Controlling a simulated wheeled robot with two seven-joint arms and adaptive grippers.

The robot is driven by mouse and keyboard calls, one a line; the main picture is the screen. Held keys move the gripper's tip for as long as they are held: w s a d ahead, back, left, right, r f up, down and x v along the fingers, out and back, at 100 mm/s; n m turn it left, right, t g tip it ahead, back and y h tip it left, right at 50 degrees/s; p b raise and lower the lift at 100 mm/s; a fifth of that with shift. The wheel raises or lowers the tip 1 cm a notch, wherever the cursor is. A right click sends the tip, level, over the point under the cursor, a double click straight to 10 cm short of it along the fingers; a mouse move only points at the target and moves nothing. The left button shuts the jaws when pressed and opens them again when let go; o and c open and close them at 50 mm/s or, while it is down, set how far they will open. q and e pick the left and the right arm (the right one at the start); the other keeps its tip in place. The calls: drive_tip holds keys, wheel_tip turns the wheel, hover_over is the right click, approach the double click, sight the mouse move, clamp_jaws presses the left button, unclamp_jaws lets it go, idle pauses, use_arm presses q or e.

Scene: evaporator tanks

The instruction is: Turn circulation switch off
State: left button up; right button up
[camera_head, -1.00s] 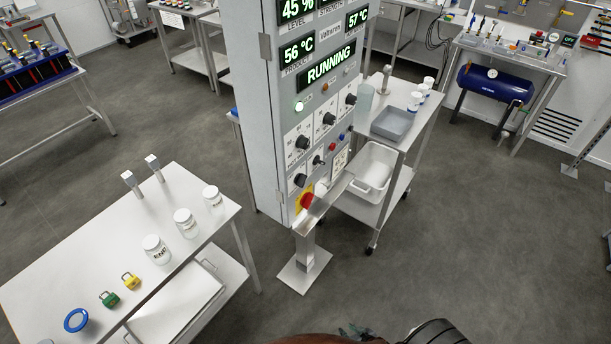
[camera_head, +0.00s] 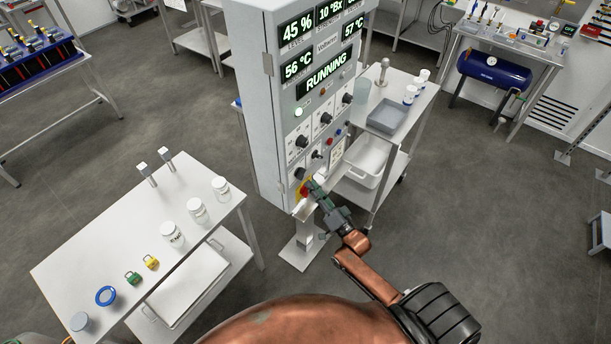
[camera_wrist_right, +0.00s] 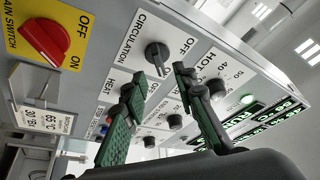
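The circulation switch (camera_wrist_right: 157,56) is a black knob on a white plate marked CIRCULATION and OFF in the right wrist view. Its lever points down in that picture, away from the word OFF. In the head view the knob (camera_head: 299,173) is small, just above the red main switch. My right gripper (camera_wrist_right: 158,78) is open, its green-padded fingers apart and empty. In the wrist view its tips show just below the knob, on either side of its lever; I cannot tell whether they touch it. In the head view the right gripper (camera_head: 316,187) is at the lower panel. My left gripper is not in view.
The red main switch (camera_wrist_right: 47,40) on yellow is close beside the circulation switch. A HEAT knob and other knobs are also near. The cabinet display (camera_head: 325,73) reads RUNNING. A metal ledge (camera_head: 306,211) is below the panel. A cart (camera_head: 420,108) stands right, a table (camera_head: 90,245) left.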

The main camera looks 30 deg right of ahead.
sight(301, 173)
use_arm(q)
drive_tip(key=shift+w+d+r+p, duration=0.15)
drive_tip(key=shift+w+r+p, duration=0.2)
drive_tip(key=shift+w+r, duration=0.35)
use_arm(e)
drive_tip(key=x, duration=0.5)
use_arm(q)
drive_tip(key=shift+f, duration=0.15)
use_arm(e)
drive_tip(key=shift+c, duration=0.7)
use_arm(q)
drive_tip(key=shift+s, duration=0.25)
use_arm(e)
clamp_jaws()
